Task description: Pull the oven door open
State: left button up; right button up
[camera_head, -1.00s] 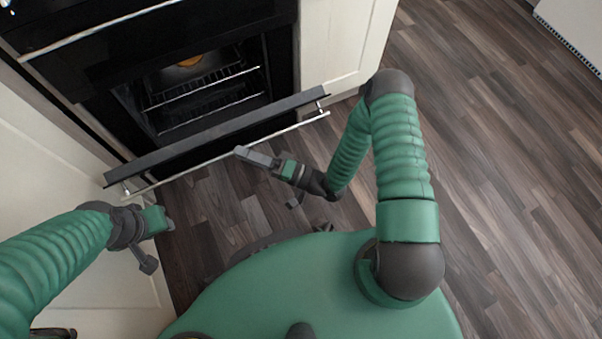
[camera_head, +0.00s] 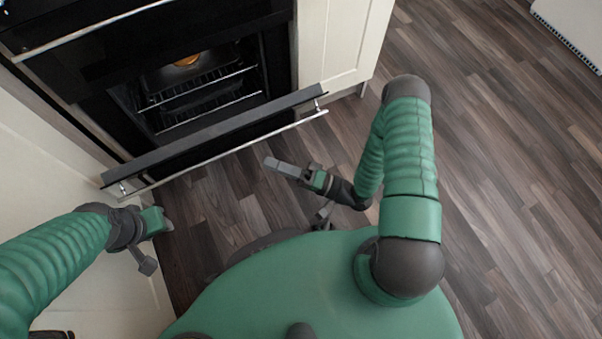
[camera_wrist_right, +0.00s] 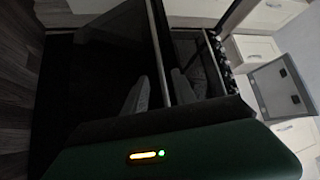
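The black oven door (camera_head: 215,137) is swung down partway, and the lit oven interior (camera_head: 200,90) with its racks shows behind it. The door's silver handle bar (camera_head: 235,150) runs along its outer edge. My right gripper (camera_head: 272,163) is a short way in front of the handle, apart from it and empty. In the right wrist view its two fingers (camera_wrist_right: 160,94) are spread, and the handle bar (camera_wrist_right: 159,50) shows beyond them. My left gripper (camera_head: 165,221) is low at the left, near the white cabinet front and clear of the door. Its fingers are not clear enough to judge.
A second silver bar (camera_head: 90,31) crosses the black front above the oven opening. A cream cabinet (camera_head: 340,42) stands right of the oven, and another cream front (camera_head: 50,165) is at the left. The wooden floor (camera_head: 500,150) at the right is clear.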

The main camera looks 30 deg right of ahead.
jog(key=v, duration=0.7)
dwell(0.4)
jog(key=shift+s+d, duration=0.1)
jog(key=shift+s, duration=0.05)
